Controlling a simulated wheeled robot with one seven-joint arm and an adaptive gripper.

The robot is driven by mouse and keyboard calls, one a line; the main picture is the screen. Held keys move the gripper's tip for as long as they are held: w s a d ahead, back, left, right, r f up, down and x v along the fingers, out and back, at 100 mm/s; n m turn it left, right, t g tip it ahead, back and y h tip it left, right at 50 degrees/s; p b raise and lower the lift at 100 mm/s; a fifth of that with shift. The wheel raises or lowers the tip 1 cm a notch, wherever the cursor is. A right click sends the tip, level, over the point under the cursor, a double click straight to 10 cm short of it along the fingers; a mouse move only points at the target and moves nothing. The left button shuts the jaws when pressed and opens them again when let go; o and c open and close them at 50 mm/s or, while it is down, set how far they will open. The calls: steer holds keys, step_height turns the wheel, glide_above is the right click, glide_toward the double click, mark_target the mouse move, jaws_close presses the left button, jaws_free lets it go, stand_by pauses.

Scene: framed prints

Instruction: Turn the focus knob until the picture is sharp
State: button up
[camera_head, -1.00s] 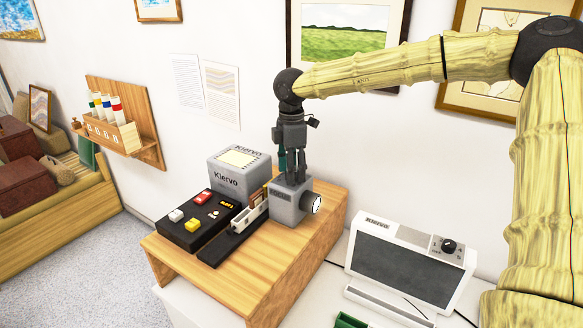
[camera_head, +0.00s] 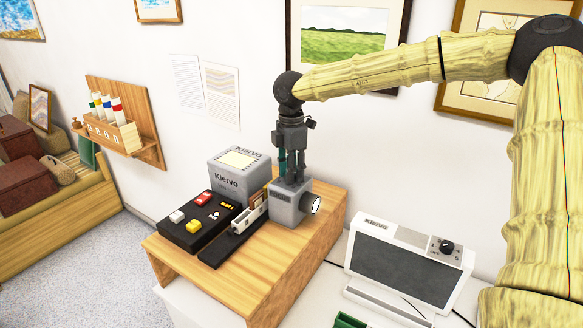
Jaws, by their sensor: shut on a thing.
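My gripper (camera_head: 294,180) points straight down onto the top of a small grey projector box (camera_head: 288,207) with a round pale lens (camera_head: 315,206) on its right side. The fingers are close together on a small part at the box top, which they hide; it appears to be the focus knob. No projected picture can be made out in view.
The projector stands on a wooden stand (camera_head: 268,278) beside a grey Klervo box (camera_head: 240,175) and a black button panel (camera_head: 199,219). A white Klervo unit (camera_head: 409,263) with a dark panel and black knob (camera_head: 446,247) is at right. Framed prints hang behind.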

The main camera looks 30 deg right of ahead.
steer(key=n+p, duration=0.3)
steer(key=n, duration=0.1)
steer(key=shift+w+r+p, duration=0.1)
steer(key=shift+r+p, duration=0.15)
steer(key=shift+p, duration=0.05)
steer(key=shift+f+n+p, duration=0.1)
steer(key=shift+n+p, duration=0.3)
steer(key=shift+n, duration=0.3)
steer(key=o, duration=1)
steer(key=shift+f, duration=0.1)
step_height(320, 180, up, 12)
